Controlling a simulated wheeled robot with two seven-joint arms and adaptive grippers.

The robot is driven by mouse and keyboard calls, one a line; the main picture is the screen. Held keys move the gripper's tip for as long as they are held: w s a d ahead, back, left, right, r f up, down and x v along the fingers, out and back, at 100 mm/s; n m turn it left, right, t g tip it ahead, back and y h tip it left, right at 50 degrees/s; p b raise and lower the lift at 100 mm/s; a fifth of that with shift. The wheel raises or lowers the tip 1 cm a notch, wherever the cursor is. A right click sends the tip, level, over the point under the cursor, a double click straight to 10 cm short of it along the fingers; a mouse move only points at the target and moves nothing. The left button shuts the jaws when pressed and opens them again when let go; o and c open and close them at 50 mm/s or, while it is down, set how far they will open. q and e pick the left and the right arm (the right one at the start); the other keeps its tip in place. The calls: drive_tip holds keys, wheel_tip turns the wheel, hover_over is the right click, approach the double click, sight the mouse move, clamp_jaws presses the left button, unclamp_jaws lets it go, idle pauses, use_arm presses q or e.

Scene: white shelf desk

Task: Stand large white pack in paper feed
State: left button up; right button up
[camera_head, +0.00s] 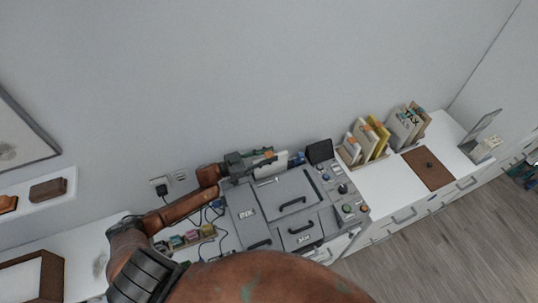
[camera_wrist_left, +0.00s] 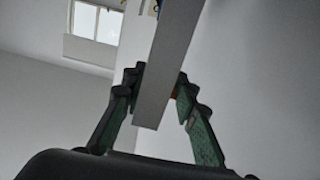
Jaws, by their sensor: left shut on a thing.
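My left gripper (camera_head: 268,158) is at the back of the grey copier machine (camera_head: 276,208), near the wall. In the left wrist view the pack (camera_wrist_left: 168,70) shows as a narrow, pale grey slab, slightly tilted, between the two green-padded fingers (camera_wrist_left: 160,98). The paper feed is not clear to me; the pack's lower edge meets the machine's back, and I cannot tell if it rests inside a slot. My right gripper is not in view.
A dark screen (camera_head: 320,151) stands at the machine's right back. File holders (camera_head: 366,140) with folders, a brown board (camera_head: 428,168) and drawers lie further right. Small coloured packs (camera_head: 190,238) and cables are to the left. A wall shelf (camera_head: 38,195) is at far left.

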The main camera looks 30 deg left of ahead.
use_arm(q)
drive_tip(key=o, duration=1.2)
drive_tip(key=shift+c, duration=0.2)
drive_tip(key=v, duration=1.2)
